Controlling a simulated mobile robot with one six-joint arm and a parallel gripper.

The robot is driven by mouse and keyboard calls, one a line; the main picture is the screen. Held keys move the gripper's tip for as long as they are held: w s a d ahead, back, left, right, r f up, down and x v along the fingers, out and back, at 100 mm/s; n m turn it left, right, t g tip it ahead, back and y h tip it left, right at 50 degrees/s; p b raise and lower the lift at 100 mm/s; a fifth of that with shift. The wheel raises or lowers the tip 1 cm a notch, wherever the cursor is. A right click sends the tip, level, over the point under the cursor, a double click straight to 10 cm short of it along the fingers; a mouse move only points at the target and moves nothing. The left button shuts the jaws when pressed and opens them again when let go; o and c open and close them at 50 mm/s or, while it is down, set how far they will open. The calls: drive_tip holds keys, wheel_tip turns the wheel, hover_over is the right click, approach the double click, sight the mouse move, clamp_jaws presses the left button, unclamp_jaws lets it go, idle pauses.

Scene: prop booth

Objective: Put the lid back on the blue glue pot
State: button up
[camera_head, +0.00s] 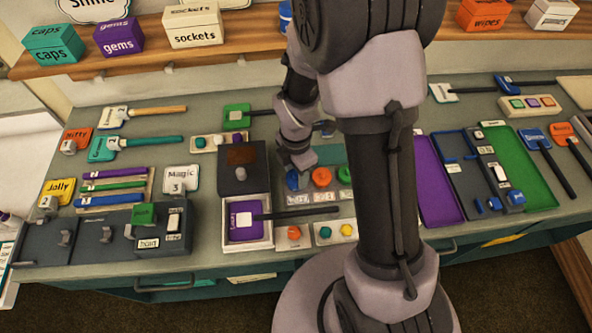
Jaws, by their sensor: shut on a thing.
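The blue glue pot (292,180) appears as a small round blue shape at the left end of a short row of pots on the bench. My gripper (298,164) points down just above it, very close to it. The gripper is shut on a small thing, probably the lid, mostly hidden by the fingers. I cannot tell whether that thing touches the pot.
A dark box (242,170) stands on the left. A white tray (247,236) holds a purple-headed tool whose handle (300,213) reaches right.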

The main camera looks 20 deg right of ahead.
idle(0.4)
drive_tip(key=o, duration=1.9)
drive_tip(key=shift+r, duration=0.1)
wheel_tip(320, 180, up, 7)
drive_tip(key=p, duration=0.6)
drive_tip(key=shift+c, duration=0.6)
clamp_jaws()
drive_tip(key=shift+f, duration=0.35)
